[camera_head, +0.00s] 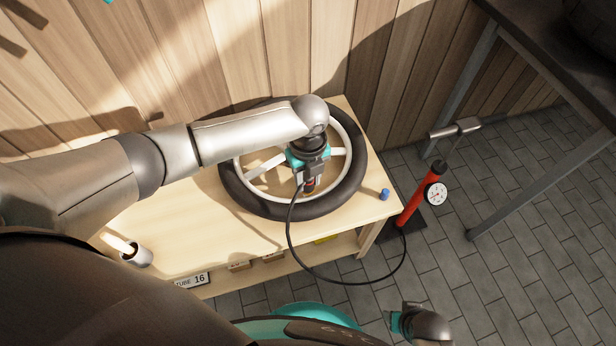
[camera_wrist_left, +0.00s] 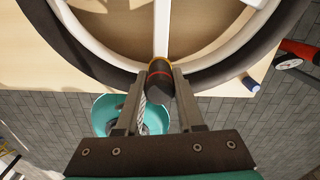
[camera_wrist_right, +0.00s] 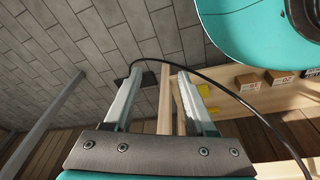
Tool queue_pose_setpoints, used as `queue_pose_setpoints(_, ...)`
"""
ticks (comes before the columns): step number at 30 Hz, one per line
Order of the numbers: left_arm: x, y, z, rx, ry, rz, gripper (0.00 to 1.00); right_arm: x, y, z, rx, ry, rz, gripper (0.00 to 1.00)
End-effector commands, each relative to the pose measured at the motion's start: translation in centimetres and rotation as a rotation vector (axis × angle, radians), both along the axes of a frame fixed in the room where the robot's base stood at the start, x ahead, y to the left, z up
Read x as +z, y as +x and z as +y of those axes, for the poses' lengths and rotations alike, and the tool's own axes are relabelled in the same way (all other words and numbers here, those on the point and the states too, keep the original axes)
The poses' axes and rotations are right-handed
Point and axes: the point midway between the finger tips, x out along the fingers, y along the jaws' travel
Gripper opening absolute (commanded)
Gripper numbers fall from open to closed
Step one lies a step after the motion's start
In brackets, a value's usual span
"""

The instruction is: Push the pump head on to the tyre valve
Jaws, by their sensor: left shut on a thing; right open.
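The wheel lies flat on the bench, with a black tyre (camera_head: 353,182) and white rim and spokes. My left gripper (camera_head: 309,180) is over the rim's near side, shut on the pump head (camera_wrist_left: 158,82), a dark cylinder with a red ring. In the left wrist view the fingers (camera_wrist_left: 160,90) clasp it at the rim beside a white spoke. The tyre valve is not visible; the pump head and fingers cover that spot, so I cannot tell whether they touch. My right gripper (camera_wrist_right: 157,75) is open and empty, off the bench's front edge.
A black hose (camera_head: 288,235) loops from the pump head to the red floor pump (camera_head: 416,203) right of the bench. A small blue cap (camera_head: 385,194) lies at the bench's right corner. A metal cup (camera_head: 140,257) stands at left. Small boxes (camera_wrist_right: 248,82) sit on the shelf below.

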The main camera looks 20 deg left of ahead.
Motion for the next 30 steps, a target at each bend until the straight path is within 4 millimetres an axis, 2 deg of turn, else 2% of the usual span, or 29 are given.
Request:
queue_pose_setpoints(5,-0.4,0.0,0.0,-0.001,0.0,0.0,0.0,-0.3,0.0,0.0,0.0,0.0,0.0,0.56)
queue_pose_setpoints(6,-0.5,0.0,0.0,-0.001,0.0,0.0,0.38,-0.3,0.0,0.0,0.0,0.0,0.0,0.56)
queue_pose_setpoints(9,-0.4,0.0,0.0,-0.001,0.0,0.0,0.49,-0.2,0.0,0.0,0.0,0.0,0.0,0.56)
queue_pose_setpoints(17,-0.4,0.0,0.0,-0.001,0.0,0.0,0.49,-0.3,0.0,0.0,0.0,0.0,0.0,0.56)
queue_pose_setpoints(30,0.1,0.0,0.0,-0.001,0.0,0.0,0.49,-2.8,-1.3,-1.2,0.002,-0.013,0.004,0.56)
